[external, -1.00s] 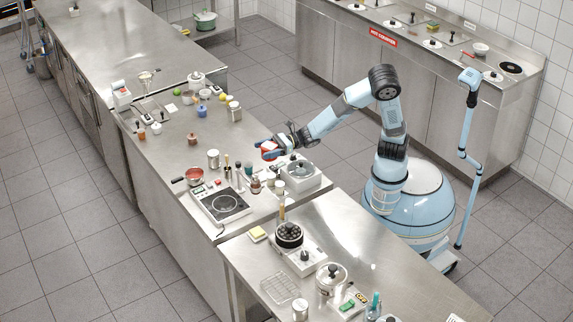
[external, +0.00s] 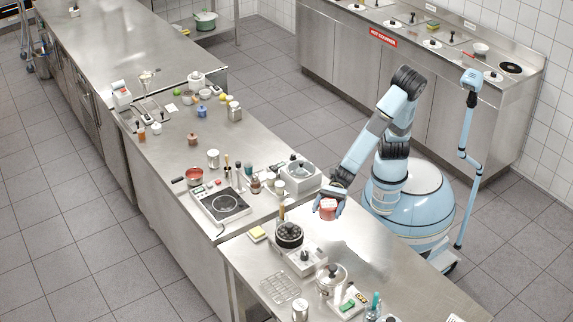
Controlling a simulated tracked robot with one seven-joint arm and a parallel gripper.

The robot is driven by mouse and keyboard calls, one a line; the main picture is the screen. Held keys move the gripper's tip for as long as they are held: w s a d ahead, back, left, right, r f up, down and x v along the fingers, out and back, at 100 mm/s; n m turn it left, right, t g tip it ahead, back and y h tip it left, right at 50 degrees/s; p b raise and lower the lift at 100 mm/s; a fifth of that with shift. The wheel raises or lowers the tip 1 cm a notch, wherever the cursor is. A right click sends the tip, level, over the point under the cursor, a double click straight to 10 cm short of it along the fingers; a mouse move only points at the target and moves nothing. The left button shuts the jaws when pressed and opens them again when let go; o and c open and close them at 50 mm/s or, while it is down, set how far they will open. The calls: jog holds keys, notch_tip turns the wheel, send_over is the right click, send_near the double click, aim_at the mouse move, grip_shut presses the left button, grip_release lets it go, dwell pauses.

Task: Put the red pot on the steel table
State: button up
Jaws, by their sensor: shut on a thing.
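The red pot (external: 327,210) is a small red thing with a pale top, in the external view. My gripper (external: 329,201) is shut on it, with the arm reaching down from the upper right. The steel table (external: 385,255) is the nearer bare-metal surface at the lower right. The pot shows over the upper part of this table. I cannot tell whether its bottom touches the surface or is a little above it. The fingers are small and partly hide the pot's sides.
A burner with a black pan (external: 289,235) stands left of the pot. A lidded steel pot (external: 331,278), a wire rack (external: 280,288) and a yellow sponge (external: 257,233) are also on this table. Bare steel lies right of the pot.

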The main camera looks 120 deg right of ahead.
jog(key=s+a+r+n+g+y, duration=0.1)
jog(key=s+a+n+g+y, duration=0.1)
jog(key=s+a, duration=0.5)
jog(key=s+a+n+g+y, duration=0.2)
jog(key=s+a, duration=0.2)
jog(key=a, duration=0.7)
jog(key=s+a+r+n+g+y, duration=0.1)
jog(key=s+a+n+g+y, duration=0.15)
jog(key=s+a, duration=0.4)
jog(key=shift+m, duration=0.25)
jog(key=w+a+f, duration=0.3)
jog(key=f, duration=0.1)
jog(key=w+a+f, duration=0.4)
jog(key=f, duration=0.1)
jog(key=w+a+f, duration=0.4)
jog(key=f, duration=0.1)
jog(key=shift+a+f, duration=0.15)
jog(key=shift+w+a+f, duration=0.15)
jog(key=shift+f, duration=0.35)
notch_tip(320, 180, down, 3)
jog(key=shift+r, duration=0.15)
